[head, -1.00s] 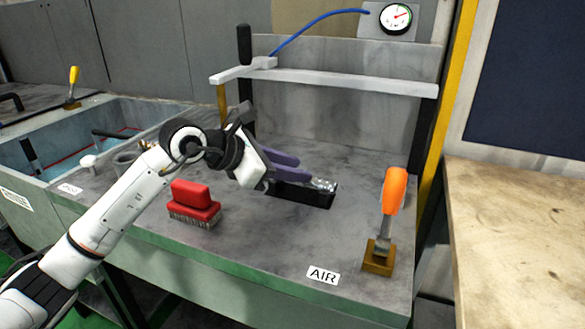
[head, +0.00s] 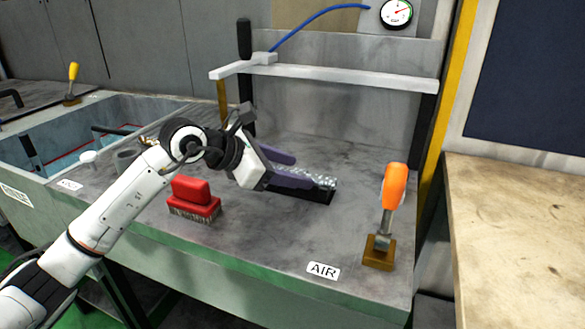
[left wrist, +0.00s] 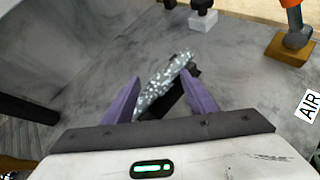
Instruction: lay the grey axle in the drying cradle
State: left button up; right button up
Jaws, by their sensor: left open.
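The grey axle (head: 322,180) is a speckled rod at the black drying cradle (head: 305,195) on the bench. In the left wrist view the axle (left wrist: 166,82) lies between my fingers, and the black cradle (left wrist: 178,103) shows beside and under it at a slight angle. I cannot tell whether the axle is fully seated. My left gripper (head: 303,172) is open, its purple fingers spread on either side of the axle with gaps visible in the left wrist view (left wrist: 162,78). The near finger hides part of the axle and cradle. My right gripper is not in view.
A red brush (head: 194,199) stands left of the cradle. An orange-handled tool on a brown block (head: 379,254) stands at the right, by the AIR label (head: 323,270). A white bar (head: 340,80) crosses behind. A sink (head: 75,130) is at the left.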

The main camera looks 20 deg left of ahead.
pick_arm(q)
jog(key=b+v, duration=0.1)
jog(key=v, duration=0.9)
jog(key=shift+r, duration=0.1)
